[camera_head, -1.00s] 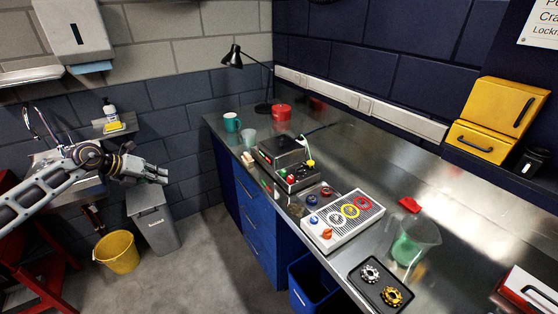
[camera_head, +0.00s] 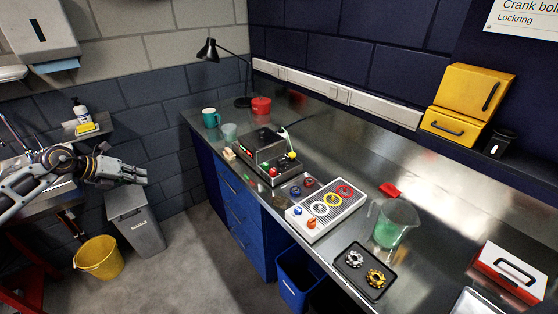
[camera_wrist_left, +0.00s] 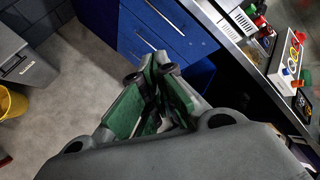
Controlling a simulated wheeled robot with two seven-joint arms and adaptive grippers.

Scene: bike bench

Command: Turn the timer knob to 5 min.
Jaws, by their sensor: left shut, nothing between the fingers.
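A dark box with a clear lid (camera_head: 266,146) stands on the bench, with red, green and yellow controls on its front. In front of it lies a white panel (camera_head: 327,209) with coloured rings and small blue and orange knobs (camera_head: 311,223). No timer scale is readable, so I cannot tell which control is the timer knob. My left gripper (camera_head: 143,176) is shut and empty, out over the floor left of the bench and apart from both devices. It also shows in the left wrist view (camera_wrist_left: 151,78). My right gripper is not in view.
The steel bench (camera_head: 425,207) also carries a green-tinted beaker (camera_head: 392,224), a black tray (camera_head: 364,268) with two small cogs, a red-and-white case (camera_head: 508,269) and a teal mug (camera_head: 210,117). Blue drawers (camera_head: 238,214) front the bench. A grey bin (camera_head: 135,222) and yellow bucket (camera_head: 99,258) stand on the floor.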

